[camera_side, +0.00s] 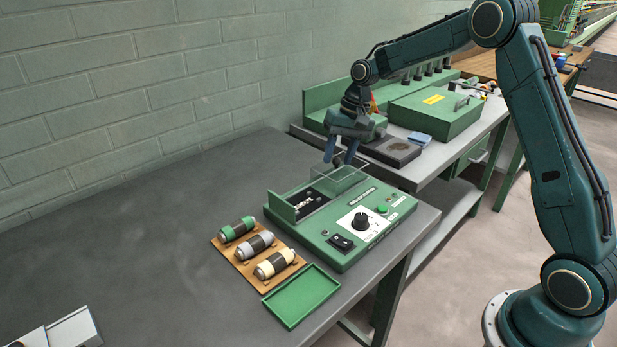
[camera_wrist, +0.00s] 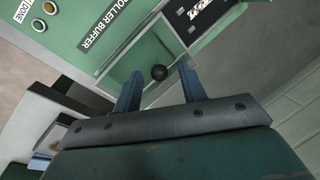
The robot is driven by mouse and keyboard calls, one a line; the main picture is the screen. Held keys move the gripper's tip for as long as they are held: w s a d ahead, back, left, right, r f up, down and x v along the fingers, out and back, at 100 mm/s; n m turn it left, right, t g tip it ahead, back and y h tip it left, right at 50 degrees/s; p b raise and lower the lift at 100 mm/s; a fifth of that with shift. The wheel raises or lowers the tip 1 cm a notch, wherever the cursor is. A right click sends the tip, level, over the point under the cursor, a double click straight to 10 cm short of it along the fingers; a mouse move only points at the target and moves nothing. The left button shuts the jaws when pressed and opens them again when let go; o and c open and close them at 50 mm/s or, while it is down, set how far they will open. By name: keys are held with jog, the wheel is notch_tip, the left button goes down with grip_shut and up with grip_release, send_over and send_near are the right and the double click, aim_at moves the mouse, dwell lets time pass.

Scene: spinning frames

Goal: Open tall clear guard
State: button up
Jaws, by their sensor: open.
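The green roller buffer machine (camera_side: 340,226) stands on the grey bench with an open dark bay at its back left. The tall clear guard (camera_side: 344,178) is a see-through panel with thin edges over the bay's right part; it also shows in the wrist view (camera_wrist: 140,55). A round black knob (camera_wrist: 159,73) is on the guard. My gripper (camera_side: 341,155) is just above the guard, pointing down. In the wrist view my open fingers (camera_wrist: 159,70) lie on either side of the knob. I cannot tell whether they touch it.
A wooden rack (camera_side: 262,280) with green, grey and cream rollers lies left of the machine. An empty green tray (camera_side: 301,296) is in front. A dark block (camera_side: 391,150) and green case (camera_side: 434,112) sit on the second bench behind. The left bench area is mostly clear.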

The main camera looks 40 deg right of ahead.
aim_at(352, 166)
jog(key=v, duration=1.3)
jog(key=shift+r, duration=0.35)
jog(key=shift+d, duration=0.15)
